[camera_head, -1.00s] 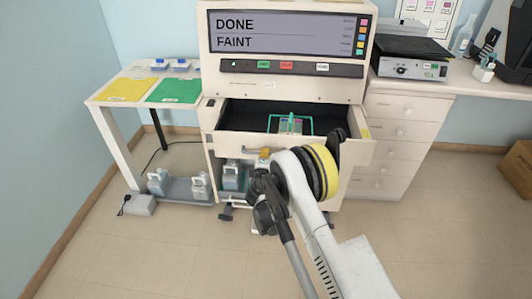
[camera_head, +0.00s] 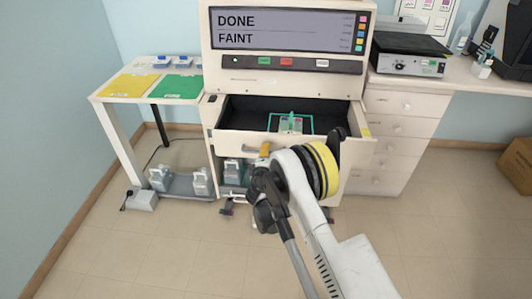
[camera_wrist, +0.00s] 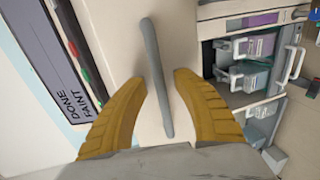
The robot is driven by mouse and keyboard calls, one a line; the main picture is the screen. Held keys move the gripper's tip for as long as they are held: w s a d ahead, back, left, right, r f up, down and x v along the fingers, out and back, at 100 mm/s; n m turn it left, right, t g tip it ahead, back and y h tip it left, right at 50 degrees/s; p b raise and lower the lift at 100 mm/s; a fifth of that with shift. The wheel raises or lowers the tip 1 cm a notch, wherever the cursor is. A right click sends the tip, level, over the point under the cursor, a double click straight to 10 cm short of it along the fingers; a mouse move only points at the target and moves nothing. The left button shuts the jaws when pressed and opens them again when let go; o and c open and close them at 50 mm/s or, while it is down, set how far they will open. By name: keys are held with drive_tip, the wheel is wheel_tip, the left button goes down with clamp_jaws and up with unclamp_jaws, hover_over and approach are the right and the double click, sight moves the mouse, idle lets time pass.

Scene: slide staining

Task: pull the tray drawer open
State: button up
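The tray drawer (camera_head: 232,139) stands pulled out below the display of the white machine. Its dark inside shows a green-edged tray (camera_head: 272,126) with a small rack in it. My gripper (camera_head: 264,150) is at the drawer front, mostly hidden behind my arm in the head view. In the wrist view, the two yellow fingers of my gripper (camera_wrist: 157,98) are apart. The grey bar handle (camera_wrist: 153,62) runs between them, with a visible gap on each side. Whether the fingers touch the handle deeper in cannot be seen.
A side table with yellow (camera_head: 132,85) and green mats (camera_head: 176,86) stands at left. White jugs (camera_head: 160,178) sit low at left and under the drawer. A white drawer cabinet (camera_head: 402,128) stands at right. The floor (camera_head: 150,245) in front is clear.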

drive_tip(key=v, duration=0.7)
drive_tip(key=shift+s, duration=0.3)
drive_tip(key=shift+d+r, duration=0.1)
drive_tip(key=shift+r, duration=0.05)
drive_tip(key=d+r+m+g+h, duration=0.2)
drive_tip(key=d+r+m, duration=0.3)
drive_tip(key=d+r, duration=0.6)
drive_tip(key=s+d+r+m+g, duration=0.1)
drive_tip(key=s+d+r+m, duration=0.1)
drive_tip(key=s+d+r, duration=0.3)
drive_tip(key=s+d+r+m+g, duration=0.2)
drive_tip(key=s+d+r+m, duration=0.15)
drive_tip(key=r, duration=0.35)
drive_tip(key=s+d+m+g+y, duration=0.1)
drive_tip(key=s+d+m, duration=0.1)
drive_tip(key=s, duration=1.3)
drive_tip(key=s+d+r+m+g+y, duration=0.1)
drive_tip(key=s+m, duration=0.4)
drive_tip(key=s, duration=1)
drive_tip(key=shift+d+r+g+y, duration=0.2)
drive_tip(key=shift+d+g+y, duration=0.1)
drive_tip(key=shift+d+g, duration=0.55)
